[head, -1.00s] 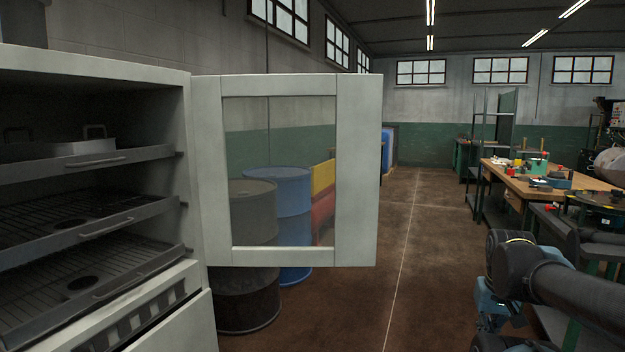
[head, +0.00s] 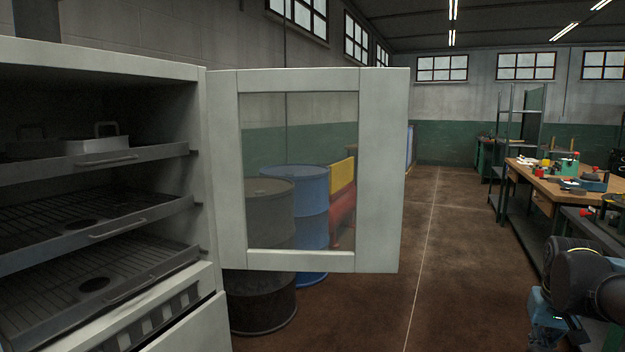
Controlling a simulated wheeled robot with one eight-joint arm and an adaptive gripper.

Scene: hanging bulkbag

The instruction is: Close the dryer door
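The dryer (head: 212,180) stands at the left with its front open, showing several shelves inside. Its door (head: 382,170) is a pale frame with a clear window. The door is swung wide open to the right, hinged on the dryer's right edge. My arm shows at the lower right, well to the right of the door and apart from it. My gripper (head: 550,335) is partly in view at the bottom edge, below the dark arm joint. Its fingertips are cut off, so its opening cannot be judged.
A dark barrel (head: 262,305) and a blue barrel (head: 312,205) stand behind the door. A lower panel (head: 190,330) of the dryer juts out at the bottom. A workbench (head: 545,185) with tools stands at the right. The brown floor (head: 460,270) between is clear.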

